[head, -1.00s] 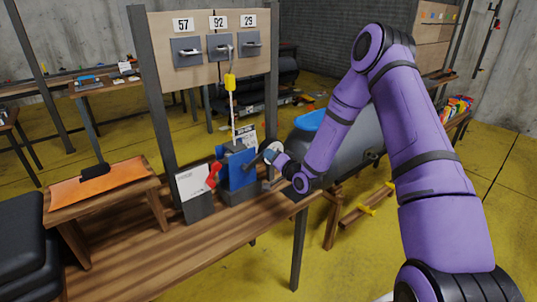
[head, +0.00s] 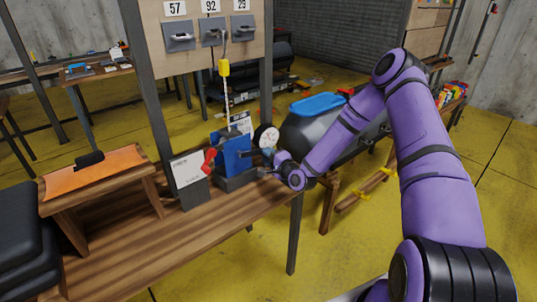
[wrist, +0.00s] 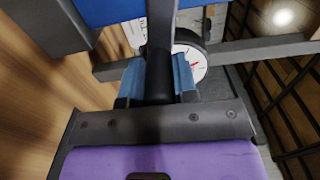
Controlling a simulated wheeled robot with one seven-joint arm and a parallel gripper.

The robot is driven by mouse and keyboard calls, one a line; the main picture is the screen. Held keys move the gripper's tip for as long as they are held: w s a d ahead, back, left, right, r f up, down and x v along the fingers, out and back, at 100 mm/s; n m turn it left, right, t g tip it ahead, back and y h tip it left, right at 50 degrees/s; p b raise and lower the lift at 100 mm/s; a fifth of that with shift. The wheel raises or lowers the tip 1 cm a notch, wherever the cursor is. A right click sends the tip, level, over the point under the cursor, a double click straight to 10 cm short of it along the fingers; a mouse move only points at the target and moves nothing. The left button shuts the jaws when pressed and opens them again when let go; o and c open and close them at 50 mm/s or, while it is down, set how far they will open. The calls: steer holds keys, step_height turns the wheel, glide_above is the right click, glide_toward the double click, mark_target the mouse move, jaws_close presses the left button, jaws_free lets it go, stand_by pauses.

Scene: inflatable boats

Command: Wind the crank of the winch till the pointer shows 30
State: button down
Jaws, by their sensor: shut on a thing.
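The winch (head: 236,158) is a blue and dark grey block on the wooden bench, with a yellow-ended line above it. A round white dial (head: 266,137) stands at its right side; it also shows in the wrist view (wrist: 198,70), partly hidden, with a red pointer. The number under the pointer is too small to read. My gripper (head: 270,170) is low at the winch's right side. In the wrist view my gripper (wrist: 158,82) has its blue fingers shut on the black handle of the crank (wrist: 159,62). A grey crank arm runs up from this handle.
A red part (head: 209,160) and a white card (head: 187,170) are left of the winch. A panel with numbered hooks (head: 210,38) rises behind. An orange-topped wooden stand (head: 95,178) is at left, a grey boat with a blue top (head: 318,103) at right.

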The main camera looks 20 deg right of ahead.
steer(key=shift+f, duration=0.15)
stand_by(0.3)
steer(key=c, duration=0.9)
jaws_free()
steer(key=shift+s, duration=0.1)
steer(key=v, duration=1)
steer(key=shift+s, duration=0.35)
steer(key=shift+d, duration=0.1)
